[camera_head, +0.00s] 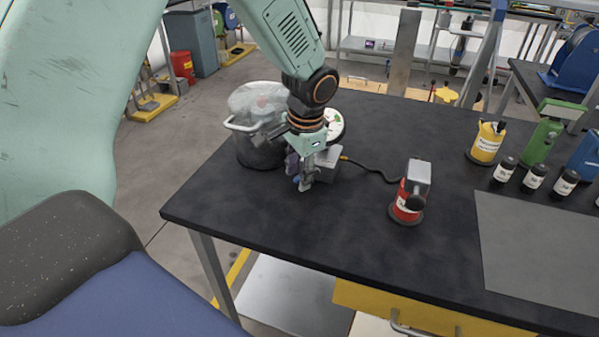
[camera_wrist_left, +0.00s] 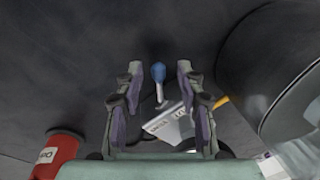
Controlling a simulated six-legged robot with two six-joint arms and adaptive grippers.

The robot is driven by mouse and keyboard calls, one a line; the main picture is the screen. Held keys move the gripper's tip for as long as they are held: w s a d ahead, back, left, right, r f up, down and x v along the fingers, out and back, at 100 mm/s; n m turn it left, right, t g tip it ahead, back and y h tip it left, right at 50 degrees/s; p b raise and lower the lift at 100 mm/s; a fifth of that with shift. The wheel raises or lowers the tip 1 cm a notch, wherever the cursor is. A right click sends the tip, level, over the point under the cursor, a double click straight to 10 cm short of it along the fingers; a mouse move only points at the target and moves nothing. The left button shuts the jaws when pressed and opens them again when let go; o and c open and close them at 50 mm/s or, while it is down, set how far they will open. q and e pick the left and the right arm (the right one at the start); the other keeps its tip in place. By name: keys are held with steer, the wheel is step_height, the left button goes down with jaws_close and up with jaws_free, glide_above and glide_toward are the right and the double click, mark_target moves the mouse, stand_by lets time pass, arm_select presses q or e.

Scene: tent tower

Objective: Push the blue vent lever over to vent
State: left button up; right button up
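The blue-tipped lever (camera_wrist_left: 158,73) stands up from a light grey box (camera_wrist_left: 166,124) in the left wrist view. The box carries small labels that are too small to read surely. My left gripper (camera_wrist_left: 160,68) is open, with one finger on each side of the blue tip and a visible gap on both sides. In the head view my left gripper (camera_head: 303,184) points down at the table, beside the grey box (camera_head: 328,164), and hides the lever. Which way the lever leans is hard to tell. My right gripper is in neither view.
A red can-like device (camera_head: 405,200) stands to the right, a dark cable between. The black tabletop (camera_head: 290,225) in front is clear.

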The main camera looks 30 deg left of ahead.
arm_select(q)
steer(key=shift+s+d+r, duration=0.15)
steer(key=shift+s, duration=0.15)
steer(key=shift+w+f, duration=0.2)
steer(key=shift+w, duration=0.1)
steer(key=c, duration=0.5)
steer(key=shift+s+r, duration=0.1)
steer(key=shift+r, duration=0.05)
jaws_close()
